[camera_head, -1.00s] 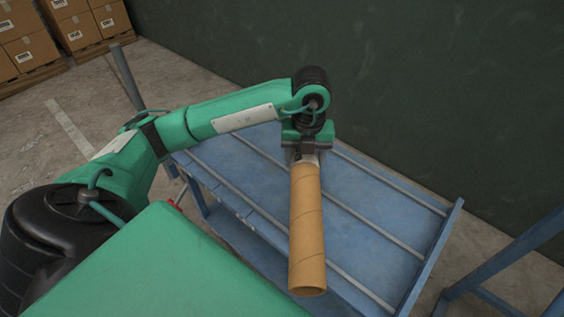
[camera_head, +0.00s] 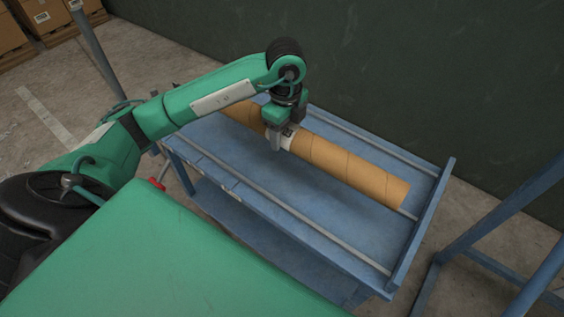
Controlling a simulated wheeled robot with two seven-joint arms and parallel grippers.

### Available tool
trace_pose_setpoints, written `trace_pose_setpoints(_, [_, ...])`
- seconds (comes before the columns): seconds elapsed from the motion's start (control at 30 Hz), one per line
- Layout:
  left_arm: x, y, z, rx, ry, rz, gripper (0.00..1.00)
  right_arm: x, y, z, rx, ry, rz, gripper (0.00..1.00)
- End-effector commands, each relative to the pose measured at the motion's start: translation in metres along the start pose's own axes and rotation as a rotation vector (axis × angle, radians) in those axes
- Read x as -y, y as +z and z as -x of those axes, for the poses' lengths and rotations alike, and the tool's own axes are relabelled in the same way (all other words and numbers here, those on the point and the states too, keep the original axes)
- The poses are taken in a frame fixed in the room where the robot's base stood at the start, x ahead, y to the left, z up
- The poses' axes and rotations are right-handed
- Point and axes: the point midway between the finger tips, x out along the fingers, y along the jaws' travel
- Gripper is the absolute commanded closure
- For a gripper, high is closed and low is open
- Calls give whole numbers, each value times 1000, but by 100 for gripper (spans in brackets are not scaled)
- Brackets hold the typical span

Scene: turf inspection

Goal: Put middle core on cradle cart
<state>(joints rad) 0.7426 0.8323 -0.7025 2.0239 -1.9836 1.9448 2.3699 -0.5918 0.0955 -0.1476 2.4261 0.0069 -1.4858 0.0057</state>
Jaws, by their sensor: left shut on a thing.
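The core (camera_head: 350,168) is a long brown cardboard tube. It lies lengthwise over the blue cradle cart (camera_head: 270,227), along the cart's long side and near its middle rails. I cannot tell whether it rests on the rails or is just above them. My left gripper (camera_head: 281,143) comes from above and is shut on the core near its middle; the gripper and wrist hide part of the tube. My right gripper is not in view.
The cart has thin grey rails and a raised end wall (camera_head: 425,225) at the right. A blue frame (camera_head: 490,240) stands to the right on the concrete floor. A dark green wall is behind. Stacked boxes (camera_head: 45,15) are at the far left.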

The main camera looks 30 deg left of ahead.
Motion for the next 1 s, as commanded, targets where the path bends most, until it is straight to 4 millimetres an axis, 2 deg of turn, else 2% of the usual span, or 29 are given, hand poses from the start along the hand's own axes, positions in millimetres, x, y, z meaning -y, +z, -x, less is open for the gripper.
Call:
trace_pose_setpoints(0.1, [-1,0,-32,0,3,-1,84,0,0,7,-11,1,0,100])
trace_pose_setpoints(0.2, [-1,0,-56,0,3,0,84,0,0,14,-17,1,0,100])
trace_pose_setpoints(0.3, [0,0,-76,-1,1,-1,84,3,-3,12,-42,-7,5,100])
trace_pose_setpoints(0.67, [0,0,-105,0,0,-1,84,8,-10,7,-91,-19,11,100])
trace_pose_setpoints(0.87, [0,0,-134,0,-1,-2,84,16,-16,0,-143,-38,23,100])
trace_pose_setpoints(1.0, [1,0,-137,0,-3,-3,84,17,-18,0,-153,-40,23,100])
